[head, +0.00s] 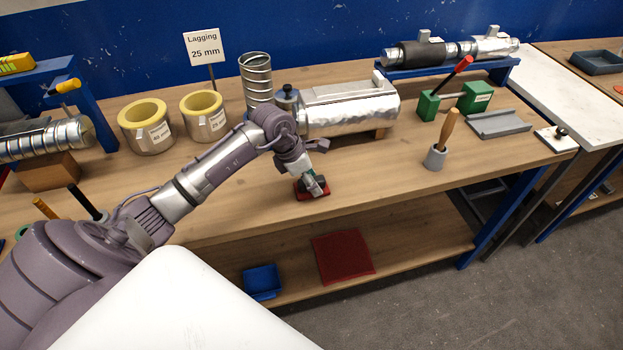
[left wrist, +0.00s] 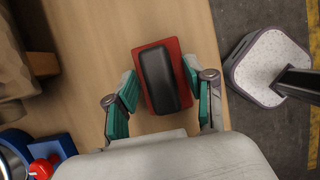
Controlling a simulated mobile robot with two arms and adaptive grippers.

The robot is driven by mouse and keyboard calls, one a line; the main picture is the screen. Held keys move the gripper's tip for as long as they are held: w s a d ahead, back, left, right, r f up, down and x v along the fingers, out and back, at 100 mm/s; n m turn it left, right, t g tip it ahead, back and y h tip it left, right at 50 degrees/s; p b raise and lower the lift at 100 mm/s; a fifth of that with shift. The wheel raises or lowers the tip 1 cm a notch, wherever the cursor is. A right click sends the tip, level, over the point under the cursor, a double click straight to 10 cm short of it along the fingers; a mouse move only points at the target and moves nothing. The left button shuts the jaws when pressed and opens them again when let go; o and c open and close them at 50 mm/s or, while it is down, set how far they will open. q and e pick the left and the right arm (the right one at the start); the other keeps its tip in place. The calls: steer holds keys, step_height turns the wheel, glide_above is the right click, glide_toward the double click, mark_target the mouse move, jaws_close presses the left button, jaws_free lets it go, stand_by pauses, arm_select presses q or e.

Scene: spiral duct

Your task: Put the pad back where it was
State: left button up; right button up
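The pad is a black block (left wrist: 159,78) on a red rectangular base (left wrist: 178,50). It lies flat on the wooden bench top near its front edge, and its red base (head: 301,190) also shows in the head view. My left gripper (head: 313,182) points down over it. In the left wrist view its teal-lined fingers are apart, one on each side of the pad's near part. The right finger overlaps the red edge; contact cannot be told. The gripper partly hides the pad in the head view. My right gripper is not in view.
A foil-wrapped duct (head: 350,110) and a spiral duct piece (head: 257,80) stand behind my gripper. Two yellow-lined rings (head: 147,130) stand left. A wooden-handled tool in a grey cup (head: 436,157) is right. A red mat (head: 342,257) and blue tray (head: 262,281) lie on the lower shelf.

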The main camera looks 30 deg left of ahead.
arm_select(q)
steer(key=shift+r+p, duration=0.25)
steer(key=shift+p, duration=0.05)
steer(key=shift+s+a+r+b, duration=0.1)
steer(key=shift+a+r+b, duration=0.1)
steer(key=shift+r+b, duration=0.1)
steer(key=b+v, duration=0.2)
steer(key=v, duration=0.9)
steer(key=shift+d, duration=0.15)
